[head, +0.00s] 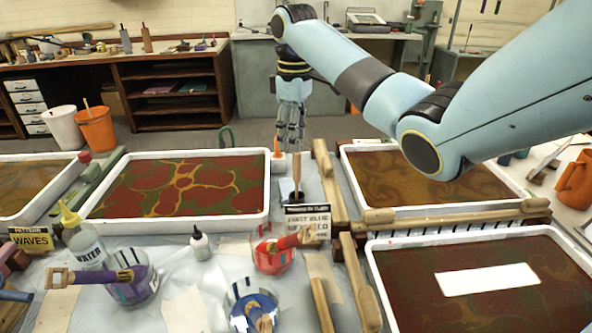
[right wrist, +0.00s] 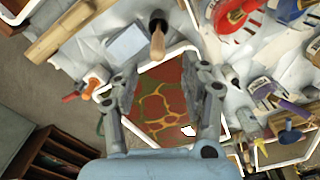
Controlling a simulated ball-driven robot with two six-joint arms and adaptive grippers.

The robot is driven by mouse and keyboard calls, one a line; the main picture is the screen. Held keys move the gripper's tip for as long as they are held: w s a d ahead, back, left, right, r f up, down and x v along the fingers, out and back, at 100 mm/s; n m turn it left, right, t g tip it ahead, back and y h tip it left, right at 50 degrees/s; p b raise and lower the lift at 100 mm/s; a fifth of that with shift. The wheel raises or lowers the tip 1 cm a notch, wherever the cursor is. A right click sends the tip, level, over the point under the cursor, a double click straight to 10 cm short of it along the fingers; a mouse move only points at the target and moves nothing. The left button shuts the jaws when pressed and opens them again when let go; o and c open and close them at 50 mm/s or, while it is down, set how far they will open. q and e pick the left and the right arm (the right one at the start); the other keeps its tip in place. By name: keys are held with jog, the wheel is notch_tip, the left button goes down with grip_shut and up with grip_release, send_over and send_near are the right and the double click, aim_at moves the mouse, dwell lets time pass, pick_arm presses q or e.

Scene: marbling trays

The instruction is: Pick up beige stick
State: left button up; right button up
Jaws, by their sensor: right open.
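A beige stick (head: 297,170) stands upright in the head view, its lower end at a dark base on a white sheet, just behind the small black-and-white sign (head: 308,222). My right gripper (head: 291,138) points down just above and slightly left of the stick's top in this view. In the right wrist view the stick's rounded handle (right wrist: 157,36) shows near the top, beyond the spread fingers of my right gripper (right wrist: 163,65). The gripper is open, with nothing held. My left gripper is out of view.
A white tray with red and yellow marbling (head: 263,213) lies left of the stick. Another marbling tray (head: 345,157) lies to the right, past a wooden bar (head: 329,180). Bottles and jars with brushes, including a red jar (head: 272,259), stand in front.

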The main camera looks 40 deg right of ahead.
aim_at(297, 183)
jog(key=f, duration=0.8)
jog(key=shift+s+d+f, duration=0.1)
jog(key=shift+d, duration=0.1)
jog(key=c, duration=0.9)
